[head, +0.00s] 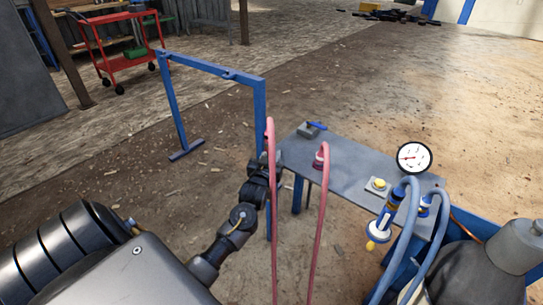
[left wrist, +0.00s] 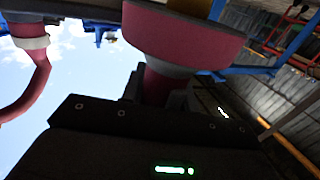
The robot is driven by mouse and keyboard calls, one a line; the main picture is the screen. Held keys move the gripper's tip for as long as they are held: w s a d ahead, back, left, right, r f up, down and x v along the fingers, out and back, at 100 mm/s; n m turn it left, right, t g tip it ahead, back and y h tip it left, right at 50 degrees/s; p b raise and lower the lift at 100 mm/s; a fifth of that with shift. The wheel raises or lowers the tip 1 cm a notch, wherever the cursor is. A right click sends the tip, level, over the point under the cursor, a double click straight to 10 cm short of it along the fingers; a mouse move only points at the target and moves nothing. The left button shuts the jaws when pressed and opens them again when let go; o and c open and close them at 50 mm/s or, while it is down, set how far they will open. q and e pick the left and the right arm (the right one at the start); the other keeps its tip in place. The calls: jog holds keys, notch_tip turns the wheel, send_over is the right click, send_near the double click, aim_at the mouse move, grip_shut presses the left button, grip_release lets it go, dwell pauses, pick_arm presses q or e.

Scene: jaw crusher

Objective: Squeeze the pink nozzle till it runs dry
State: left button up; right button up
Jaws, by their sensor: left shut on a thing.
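My left gripper (head: 264,172) is at the left end of the grey bench, shut on the pink nozzle. In the left wrist view the nozzle (left wrist: 185,32) fills the top middle, with a wide pink rim and a narrower stem between the dark fingers (left wrist: 158,92). In the head view my gripper and a pink hose (head: 270,140) largely hide the held nozzle. A second pink nozzle (head: 319,163) sits on the bench's front edge with its own hose. My right gripper is not in view.
The grey bench (head: 350,167) carries a yellow button (head: 379,184), a round gauge (head: 414,157) and a blue-handled part (head: 312,128). Blue hoses (head: 411,210) and a grey cylinder (head: 515,245) crowd the right. A blue frame (head: 215,72) stands behind my gripper.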

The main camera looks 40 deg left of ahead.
pick_arm(q)
jog(key=o, duration=0.9)
jog(key=shift+o, duration=1.4)
jog(key=shift+s, duration=0.1)
jog(key=v, duration=1.1)
jog(key=shift+s, duration=0.4)
jog(key=shift+d, duration=0.15)
